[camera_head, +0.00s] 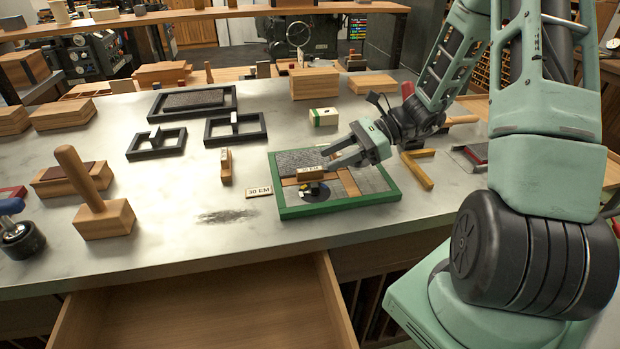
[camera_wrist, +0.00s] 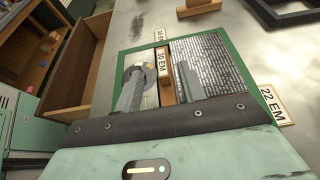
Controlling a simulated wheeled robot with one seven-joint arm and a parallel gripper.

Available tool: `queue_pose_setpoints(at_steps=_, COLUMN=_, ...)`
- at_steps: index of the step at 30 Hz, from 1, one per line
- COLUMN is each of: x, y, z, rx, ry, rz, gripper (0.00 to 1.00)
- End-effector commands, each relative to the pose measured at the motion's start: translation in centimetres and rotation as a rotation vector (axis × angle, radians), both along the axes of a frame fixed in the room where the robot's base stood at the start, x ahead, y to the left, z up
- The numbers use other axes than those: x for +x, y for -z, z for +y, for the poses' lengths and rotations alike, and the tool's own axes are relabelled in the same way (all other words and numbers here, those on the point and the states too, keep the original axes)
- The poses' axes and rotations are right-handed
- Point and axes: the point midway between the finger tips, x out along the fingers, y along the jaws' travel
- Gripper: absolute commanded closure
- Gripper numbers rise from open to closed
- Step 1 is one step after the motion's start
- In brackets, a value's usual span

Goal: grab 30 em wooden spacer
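The wooden spacer (camera_head: 311,173), labelled 30 EM, stands in the green-framed tray (camera_head: 340,207), close to a dark round disc (camera_head: 314,195). In the wrist view the spacer (camera_wrist: 167,91) lies between the two fingers of my gripper (camera_wrist: 160,70), nearer the right finger. A gap shows between it and the left finger, so my gripper is open. In the head view my gripper (camera_head: 328,158) reaches over the tray from the right, its tips close to the spacer. Contact with the right finger cannot be told. A 30 EM card (camera_head: 258,191) lies left of the tray.
A small wooden block (camera_head: 226,167) stands left of the tray, and a wooden mallet-like tool (camera_head: 95,205) farther left. Black frames (camera_head: 235,129) lie behind. A 22 EM card (camera_wrist: 272,105) lies beside the tray. An open drawer (camera_head: 205,310) juts out below the table's front edge.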

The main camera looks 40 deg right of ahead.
Motion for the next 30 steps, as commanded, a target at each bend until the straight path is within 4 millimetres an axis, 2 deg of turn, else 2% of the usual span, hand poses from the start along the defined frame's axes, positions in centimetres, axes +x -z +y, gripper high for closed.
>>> queue_pose_setpoints(at_steps=10, x=1.6, y=2.4, z=3.5, rx=0.002, ry=-0.002, rz=0.002, gripper=0.6)
queue_pose_setpoints(at_steps=19, x=1.8, y=2.6, z=4.0, rx=0.0, ry=-0.001, rz=0.0, gripper=0.6)
queue_pose_setpoints(at_steps=20, x=1.8, y=2.6, z=4.0, rx=0.0, ry=-0.001, rz=0.0, gripper=0.63)
queue_pose_setpoints(at_steps=24, x=1.8, y=2.6, z=4.0, rx=0.0, ry=-0.001, rz=0.0, gripper=1.0)
queue_pose_setpoints(at_steps=30, x=1.8, y=2.6, z=4.0, rx=0.001, ry=-0.001, rz=0.0, gripper=1.0)
